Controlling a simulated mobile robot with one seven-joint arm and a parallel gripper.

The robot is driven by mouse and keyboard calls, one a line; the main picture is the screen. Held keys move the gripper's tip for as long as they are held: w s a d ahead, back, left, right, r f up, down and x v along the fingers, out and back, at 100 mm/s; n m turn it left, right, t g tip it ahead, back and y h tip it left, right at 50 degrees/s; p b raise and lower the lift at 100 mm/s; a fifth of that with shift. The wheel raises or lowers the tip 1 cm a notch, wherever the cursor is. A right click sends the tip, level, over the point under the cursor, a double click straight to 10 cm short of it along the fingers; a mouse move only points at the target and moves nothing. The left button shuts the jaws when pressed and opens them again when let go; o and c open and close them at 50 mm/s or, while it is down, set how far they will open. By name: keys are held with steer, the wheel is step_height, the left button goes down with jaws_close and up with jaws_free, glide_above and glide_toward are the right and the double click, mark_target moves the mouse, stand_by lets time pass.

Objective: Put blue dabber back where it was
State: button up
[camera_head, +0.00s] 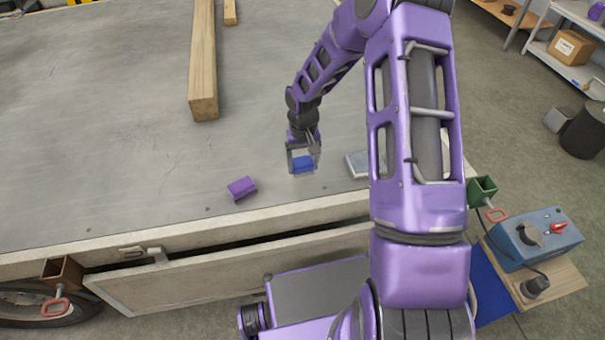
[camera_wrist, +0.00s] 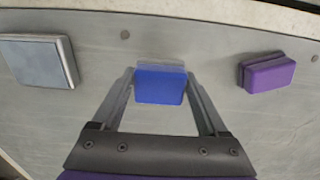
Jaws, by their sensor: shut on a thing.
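The blue dabber (camera_head: 303,164) is a small blue block between the fingers of my gripper (camera_head: 303,162), low over the grey trailer bed (camera_head: 120,130). In the wrist view the blue dabber (camera_wrist: 160,86) sits between the two fingertips of my gripper (camera_wrist: 160,82), which is shut on it. I cannot tell whether the dabber touches the bed. A purple dabber (camera_head: 241,188) lies on the bed to the left of the gripper; it also shows at the right in the wrist view (camera_wrist: 267,73).
A grey, pale-edged block (camera_head: 357,164) lies right of the gripper, partly behind my arm; it also shows in the wrist view (camera_wrist: 40,61). A wooden beam (camera_head: 203,70) lies on the bed farther back. The bed at left is clear.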

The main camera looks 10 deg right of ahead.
mark_target(303, 174)
steer(key=shift+f, duration=2.15)
steer(key=shift+f, duration=0.1)
steer(key=o, duration=1.1)
steer(key=shift+b, duration=0.3)
step_height(303, 174, up, 12)
steer(key=shift+r+p, duration=0.1)
steer(key=shift+p, duration=0.6)
